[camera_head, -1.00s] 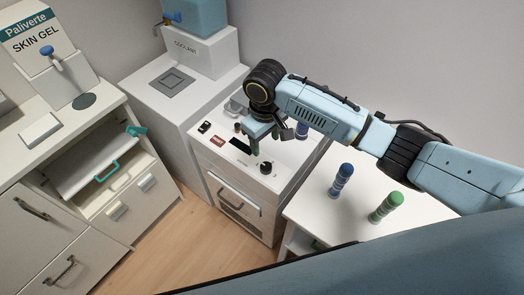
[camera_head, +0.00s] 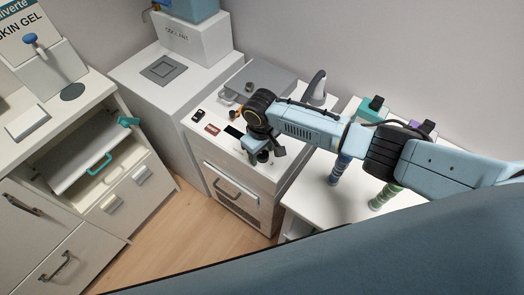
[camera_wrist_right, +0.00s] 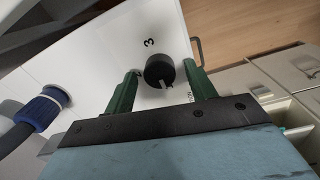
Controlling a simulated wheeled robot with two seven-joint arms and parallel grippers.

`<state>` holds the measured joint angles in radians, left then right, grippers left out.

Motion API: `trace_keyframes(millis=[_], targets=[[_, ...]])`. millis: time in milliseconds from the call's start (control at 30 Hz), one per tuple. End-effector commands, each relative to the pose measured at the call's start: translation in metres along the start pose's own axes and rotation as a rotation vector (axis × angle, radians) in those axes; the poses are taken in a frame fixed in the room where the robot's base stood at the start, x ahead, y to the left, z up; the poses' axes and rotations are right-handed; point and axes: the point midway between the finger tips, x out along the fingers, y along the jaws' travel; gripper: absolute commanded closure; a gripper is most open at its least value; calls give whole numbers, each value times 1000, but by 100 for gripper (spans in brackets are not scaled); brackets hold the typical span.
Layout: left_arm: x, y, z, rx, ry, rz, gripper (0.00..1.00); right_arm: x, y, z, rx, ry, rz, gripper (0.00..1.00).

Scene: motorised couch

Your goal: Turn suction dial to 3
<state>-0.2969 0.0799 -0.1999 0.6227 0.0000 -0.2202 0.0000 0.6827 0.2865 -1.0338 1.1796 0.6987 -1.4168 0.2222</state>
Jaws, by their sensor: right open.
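The suction dial (camera_wrist_right: 160,69) is a round black knob on the white cabinet top, with a white pointer mark on the side facing my gripper. A printed 3 (camera_wrist_right: 149,43) stands on the panel at the dial's far side, away from the pointer. My right gripper (camera_wrist_right: 162,86) is open, with one green finger on either side of the dial and white panel visible between. In the head view my right gripper (camera_head: 259,150) hangs over the dial's spot and mostly hides it. My left gripper is not in view.
A blue-collared hose end (camera_wrist_right: 48,103) lies left of the dial. Red and black switches (camera_head: 212,129) sit on the panel's left. Blue (camera_head: 340,168) and green (camera_head: 386,196) bottles stand on the white table at right. An open drawer (camera_head: 92,160) is at left.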

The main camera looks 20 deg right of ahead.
Motion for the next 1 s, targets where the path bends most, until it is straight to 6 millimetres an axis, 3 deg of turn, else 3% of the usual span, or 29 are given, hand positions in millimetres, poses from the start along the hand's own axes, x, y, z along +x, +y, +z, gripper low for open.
trace_keyframes(millis=[200, 533, 1000], targets=[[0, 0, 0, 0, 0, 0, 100, 0, 0, 0, 0, 0, 0, 46], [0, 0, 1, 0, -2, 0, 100, 0, 0, 0, 0, 0, -1, 89], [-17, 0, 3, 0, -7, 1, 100, -3, -1, 0, 121, -4, -3, 89]])
